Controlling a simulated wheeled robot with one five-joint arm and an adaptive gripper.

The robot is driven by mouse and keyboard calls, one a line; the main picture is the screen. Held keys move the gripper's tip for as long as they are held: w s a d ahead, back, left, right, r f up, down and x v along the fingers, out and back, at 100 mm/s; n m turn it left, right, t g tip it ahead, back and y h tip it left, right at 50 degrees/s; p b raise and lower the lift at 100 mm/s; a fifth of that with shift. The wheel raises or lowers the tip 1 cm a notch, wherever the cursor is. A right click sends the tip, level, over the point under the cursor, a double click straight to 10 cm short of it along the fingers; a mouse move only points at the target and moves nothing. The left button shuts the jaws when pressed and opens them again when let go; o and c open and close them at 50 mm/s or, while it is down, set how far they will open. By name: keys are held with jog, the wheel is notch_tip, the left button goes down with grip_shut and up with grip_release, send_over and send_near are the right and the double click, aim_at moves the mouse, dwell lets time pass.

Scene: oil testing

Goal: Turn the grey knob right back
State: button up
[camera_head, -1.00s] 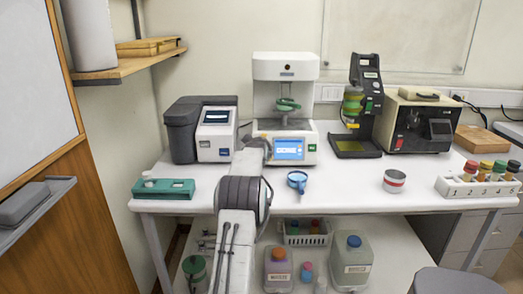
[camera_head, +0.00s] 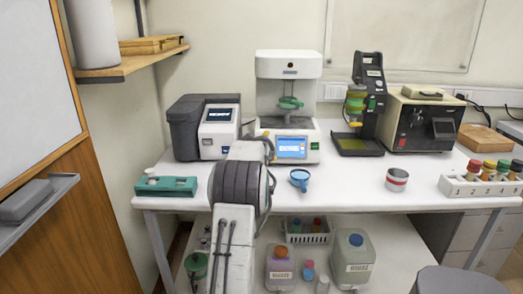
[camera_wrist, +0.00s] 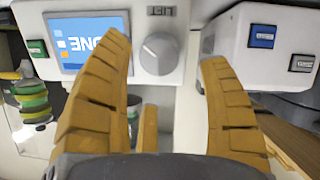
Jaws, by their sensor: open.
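The round grey knob (camera_wrist: 160,54) is on the white front panel of the testing machine (camera_head: 288,65), beside its lit blue screen (camera_wrist: 87,42). In the wrist view the screen's lettering is upside down. My gripper (camera_wrist: 166,54) is open, with one tan finger on each side of the knob. Both fingers look apart from the knob, with white panel showing between. In the head view my arm covers the knob and my gripper; the screen (camera_head: 291,148) shows just right of the arm.
A grey-and-white instrument (camera_head: 215,140) stands close left of the machine. A black stand (camera_head: 369,100) and a beige box device (camera_head: 420,125) are to the right. A blue cup (camera_head: 299,179) and a white-and-red tin (camera_head: 397,179) sit on the table (camera_head: 350,190), with bare space between them.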

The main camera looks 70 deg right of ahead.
jog(key=v, duration=0.6)
jog(key=shift+a, duration=0.35)
jog(key=shift+s+r, duration=0.1)
